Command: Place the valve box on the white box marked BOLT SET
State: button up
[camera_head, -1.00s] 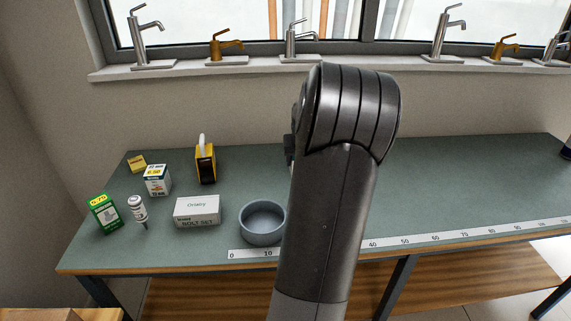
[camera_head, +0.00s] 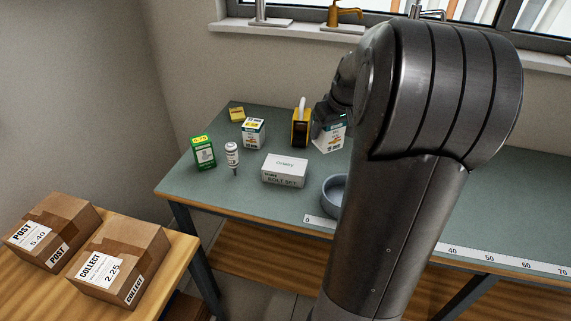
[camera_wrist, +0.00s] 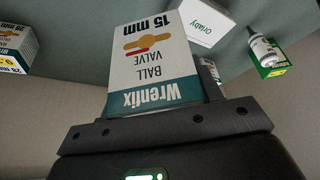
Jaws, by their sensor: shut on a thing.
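The valve box, white and teal with "Wrenfix 15 mm ball valve", is held by my gripper (camera_wrist: 165,125) and fills the middle of the wrist view (camera_wrist: 152,58). In the head view the valve box (camera_head: 329,137) shows at the end of my arm, partly hidden by it. My gripper is shut on it. The white box marked BOLT SET (camera_head: 284,171) lies flat on the green bench, left of and nearer than the held box. Its Orlaby top shows at the top of the wrist view (camera_wrist: 209,18). Nothing sits on it.
A yellow-black item (camera_head: 301,129), a white-blue box (camera_head: 253,133), a small yellow box (camera_head: 236,113), a green box (camera_head: 203,152) and a small bottle (camera_head: 232,155) stand around it. A grey bowl (camera_head: 332,190) is close to its right. Parcels (camera_head: 120,262) lie on a wooden table at left.

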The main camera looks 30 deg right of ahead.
jog(key=w+a+f, duration=0.2)
jog(key=w, duration=0.1)
jog(key=w+a+f, duration=0.2)
jog(key=w+a, duration=0.1)
jog(key=w+a+f, duration=0.3)
jog(key=shift+w+a, duration=0.15)
jog(key=shift+f, duration=1.9)
jog(key=shift+f, duration=0.1)
jog(key=o, duration=1.1)
